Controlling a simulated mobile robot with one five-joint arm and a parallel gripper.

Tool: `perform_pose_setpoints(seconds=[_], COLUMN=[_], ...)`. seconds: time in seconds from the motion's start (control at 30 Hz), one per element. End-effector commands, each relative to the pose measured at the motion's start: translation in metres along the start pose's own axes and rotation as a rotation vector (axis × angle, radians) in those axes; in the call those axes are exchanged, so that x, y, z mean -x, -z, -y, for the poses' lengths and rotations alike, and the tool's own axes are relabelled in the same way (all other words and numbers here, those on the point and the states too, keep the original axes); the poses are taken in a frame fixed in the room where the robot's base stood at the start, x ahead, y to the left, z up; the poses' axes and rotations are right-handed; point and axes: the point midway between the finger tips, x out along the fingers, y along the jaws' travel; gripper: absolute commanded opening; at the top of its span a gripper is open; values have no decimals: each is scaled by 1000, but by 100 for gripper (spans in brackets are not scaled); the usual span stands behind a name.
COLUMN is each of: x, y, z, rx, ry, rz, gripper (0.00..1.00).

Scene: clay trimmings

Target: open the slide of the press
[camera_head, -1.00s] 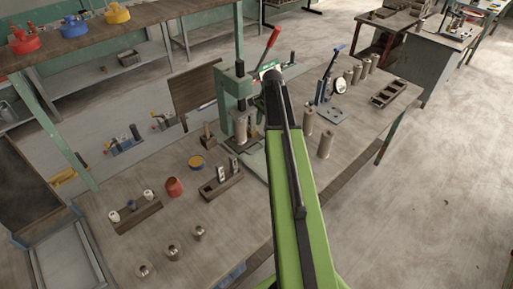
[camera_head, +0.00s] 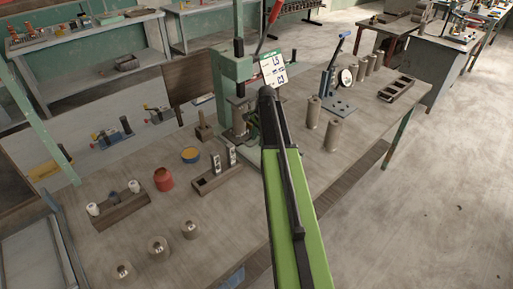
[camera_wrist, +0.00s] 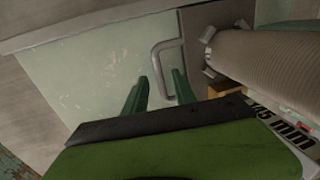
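The green press (camera_head: 229,68) stands on the bench with a red lever at its top. My arm hides part of its base in the head view. In the wrist view a grey bent handle (camera_wrist: 159,62) sits on a pale green plate (camera_wrist: 95,75), which appears to be part of the press. My gripper (camera_wrist: 160,80) is open, its two dark green fingers apart and pointing towards the handle. The handle lies just ahead of the fingertips, and I cannot tell whether they touch it. A ribbed cylinder (camera_wrist: 270,62) is close on the right. The slide itself cannot be made out in the head view.
A card with numbers (camera_head: 272,70) is by the press. Two upright cylinders (camera_head: 333,134) and a gauge stand (camera_head: 338,95) are to the right. A wooden block with two upright pieces (camera_head: 217,178) is in front. The right front of the bench is clear.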

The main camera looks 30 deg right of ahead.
Motion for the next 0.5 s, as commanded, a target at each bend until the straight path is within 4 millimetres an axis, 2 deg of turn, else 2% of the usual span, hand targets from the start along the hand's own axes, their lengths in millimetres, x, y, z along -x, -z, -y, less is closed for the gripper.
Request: perform_pose_setpoints(seconds=[0.23, 0.5], x=[-1, -1], y=[0, 0], z=[0, 0], rx=[0, -1], ry=[0, 0], rz=[0, 0], gripper=[33, 0])
